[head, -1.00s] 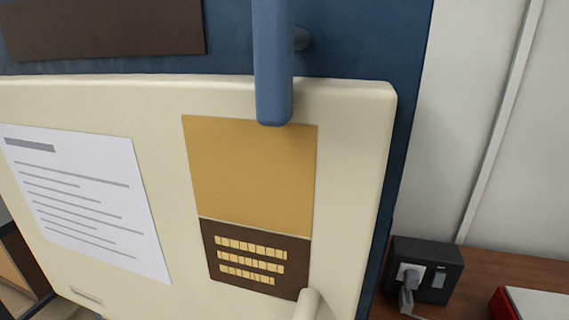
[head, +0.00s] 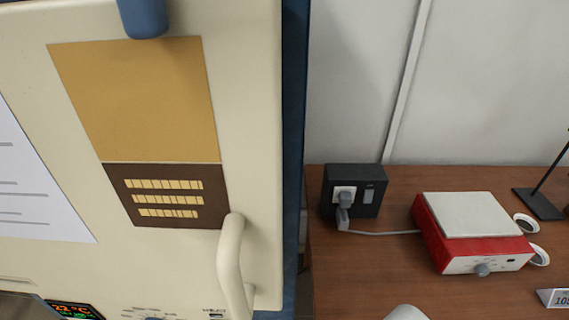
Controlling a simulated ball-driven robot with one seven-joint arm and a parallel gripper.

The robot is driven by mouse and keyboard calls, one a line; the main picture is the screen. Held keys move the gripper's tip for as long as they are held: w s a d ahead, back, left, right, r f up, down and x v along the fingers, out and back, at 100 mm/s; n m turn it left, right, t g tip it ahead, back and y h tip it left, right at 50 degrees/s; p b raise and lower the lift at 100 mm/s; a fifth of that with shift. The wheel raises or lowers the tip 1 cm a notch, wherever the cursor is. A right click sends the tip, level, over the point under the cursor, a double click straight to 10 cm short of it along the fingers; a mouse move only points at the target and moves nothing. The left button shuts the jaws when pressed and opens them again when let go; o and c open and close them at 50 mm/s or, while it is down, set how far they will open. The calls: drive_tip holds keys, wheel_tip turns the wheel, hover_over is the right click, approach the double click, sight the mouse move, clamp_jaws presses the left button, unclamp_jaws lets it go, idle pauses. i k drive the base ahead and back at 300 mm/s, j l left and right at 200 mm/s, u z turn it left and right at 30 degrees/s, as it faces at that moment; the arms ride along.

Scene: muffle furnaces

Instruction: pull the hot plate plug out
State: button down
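The hot plate (head: 468,232) is a red box with a pale top and a grey knob, on the brown bench at the right in the head view. Its grey plug (head: 345,199) sits in the white socket of a black outlet box (head: 372,172) behind it to the left. A grey cord (head: 385,233) runs from the plug to the hot plate's left side. My gripper is not clearly in view; a pale rounded shape at the bottom edge cannot be identified.
A large cream furnace (head: 262,120) with a curved handle (head: 231,265) fills the left side, close by. White cups (head: 526,223), a dark stand (head: 540,203) and a small label card (head: 555,298) are at the right. Bare bench (head: 345,275) lies in front of the outlet box.

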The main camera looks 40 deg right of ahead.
sight(345, 200)
drive_tip(key=i+j+z, duration=0.1)
drive_tip(key=z, duration=0.35)
drive_tip(key=j+z, duration=0.1)
drive_tip(key=z, duration=0.3)
drive_tip(key=i+j, duration=0.05)
